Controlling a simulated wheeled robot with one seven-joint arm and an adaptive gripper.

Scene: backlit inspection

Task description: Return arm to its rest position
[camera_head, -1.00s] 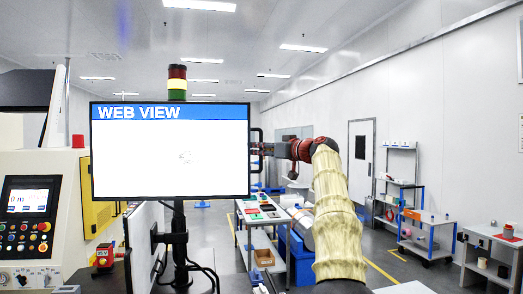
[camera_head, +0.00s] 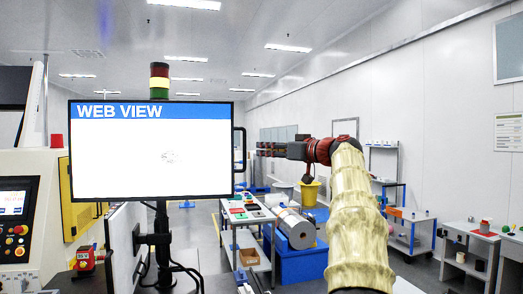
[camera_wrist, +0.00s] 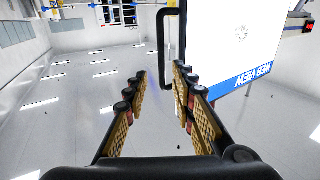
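My arm (camera_head: 355,215), with a pale ribbed cover and a dark red wrist, rises at the right of the head view and bends left at the top. My gripper (camera_head: 262,149) points left, close to the handle on the monitor's right side in the picture. Whether the gripper touches the handle cannot be told.
A monitor (camera_head: 150,160) labelled WEB VIEW stands left of my gripper; its handle (camera_wrist: 162,50) is near the fingertips in the wrist view. A machine panel (camera_head: 15,215) is at far left. A workbench (camera_head: 228,222), a grey cylinder (camera_head: 295,230) and a yellow bucket (camera_head: 309,193) lie beyond.

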